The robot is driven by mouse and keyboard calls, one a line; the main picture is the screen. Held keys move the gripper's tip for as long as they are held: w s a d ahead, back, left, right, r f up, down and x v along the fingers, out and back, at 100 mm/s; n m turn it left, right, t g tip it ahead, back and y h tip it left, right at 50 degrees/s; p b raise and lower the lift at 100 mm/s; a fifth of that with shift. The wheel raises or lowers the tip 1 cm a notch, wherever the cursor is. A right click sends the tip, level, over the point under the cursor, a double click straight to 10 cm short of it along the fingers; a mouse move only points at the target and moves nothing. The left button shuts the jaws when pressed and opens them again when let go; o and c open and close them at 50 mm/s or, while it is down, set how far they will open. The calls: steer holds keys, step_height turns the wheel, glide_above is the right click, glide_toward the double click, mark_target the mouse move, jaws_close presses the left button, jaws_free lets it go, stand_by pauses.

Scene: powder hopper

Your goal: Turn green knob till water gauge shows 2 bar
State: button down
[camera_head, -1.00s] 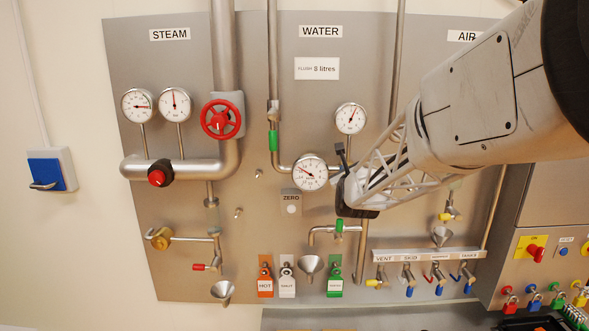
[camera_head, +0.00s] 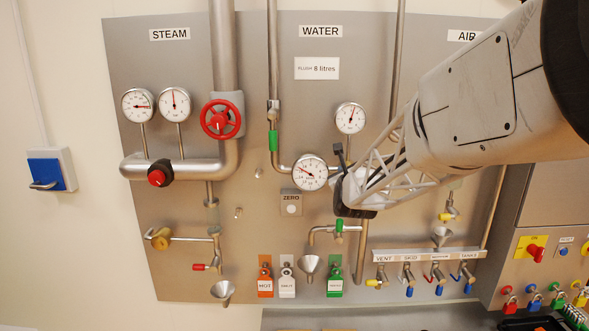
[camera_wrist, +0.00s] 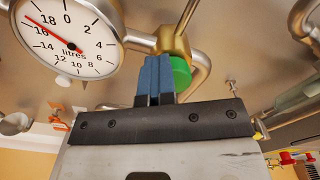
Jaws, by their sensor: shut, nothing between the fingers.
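The green knob (camera_wrist: 180,73) shows in the wrist view just behind my fingers, partly covered by them; in the head view my arm hides it. My gripper (camera_wrist: 153,62) has its two blue fingers together, with nothing between them. The fingertips overlap the knob's left side in the picture; I cannot tell whether they touch it. In the head view my gripper's dark body (camera_head: 352,198) is right of the litres dial. The small round gauge (camera_head: 350,118) under the WATER label has a red needle pointing up, slightly right; its numbers are too small to read.
The litres dial (camera_wrist: 70,38) is close left of my fingers, its needle between 16 and 18. Pipes run around the knob. Green-handled valves (camera_head: 273,141) (camera_head: 339,226), a ZERO button (camera_head: 291,209) and funnels (camera_head: 310,265) are on the panel.

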steer(key=shift+w+a+y, duration=0.3)
steer(key=shift+a+y, duration=0.1)
steer(key=shift+a, duration=0.25)
steer(key=shift+s+d, duration=0.2)
steer(key=shift+s, duration=2.6)
steer(key=shift+n, duration=0.4)
